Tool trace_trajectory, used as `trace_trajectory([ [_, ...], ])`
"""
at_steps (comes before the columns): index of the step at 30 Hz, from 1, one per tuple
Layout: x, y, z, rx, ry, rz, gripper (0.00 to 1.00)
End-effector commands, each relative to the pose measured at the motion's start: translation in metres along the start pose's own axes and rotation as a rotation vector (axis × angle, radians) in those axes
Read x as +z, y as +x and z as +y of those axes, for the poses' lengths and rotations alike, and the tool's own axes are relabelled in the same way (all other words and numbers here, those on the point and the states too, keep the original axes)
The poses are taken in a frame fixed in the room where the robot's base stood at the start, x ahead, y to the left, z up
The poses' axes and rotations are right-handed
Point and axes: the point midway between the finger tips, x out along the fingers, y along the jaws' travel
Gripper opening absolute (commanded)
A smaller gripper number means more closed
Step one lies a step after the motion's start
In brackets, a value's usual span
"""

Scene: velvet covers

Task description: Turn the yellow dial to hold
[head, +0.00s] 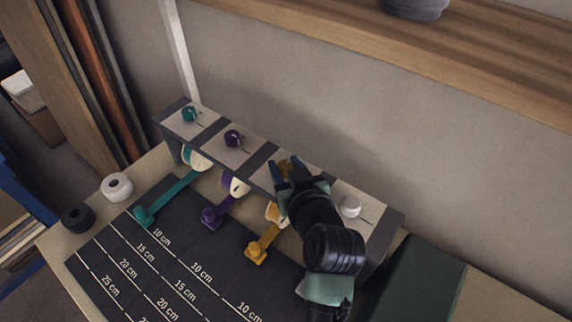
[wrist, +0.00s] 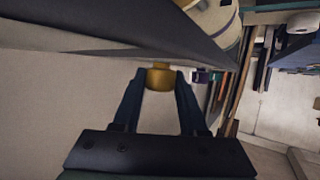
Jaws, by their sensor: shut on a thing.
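The yellow dial (head: 284,166) sits on top of a dark rack with pale panels, third from the left. In the head view my gripper (head: 286,174) is over it and hides most of it. In the wrist view the yellow dial (wrist: 160,77) lies between the two fingertips of my gripper (wrist: 158,80), which are shut on it. The dial's pointer and the marks around it are hidden, so I cannot tell its setting.
A teal dial (head: 189,114), a purple dial (head: 233,138) and a white dial (head: 350,206) share the rack (head: 262,163). Teal, purple and yellow ribbons run onto a dark measuring mat (head: 165,262). A wooden shelf (head: 480,55) overhangs behind. A dark green block (head: 418,285) stands at right.

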Motion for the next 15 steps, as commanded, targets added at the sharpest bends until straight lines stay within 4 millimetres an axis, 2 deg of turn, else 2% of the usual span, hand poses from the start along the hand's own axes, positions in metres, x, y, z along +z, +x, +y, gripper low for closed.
trace_trajectory([
  [1,0.0002,-0.0001,0.0,0.0,0.0,0.0,0.11],
  [3,0.0002,-0.0001,0.0,0.0,0.0,0.0,0.0],
  [15,-0.0008,-0.001,-0.0013,0.036,0.016,-0.003,0.0],
])
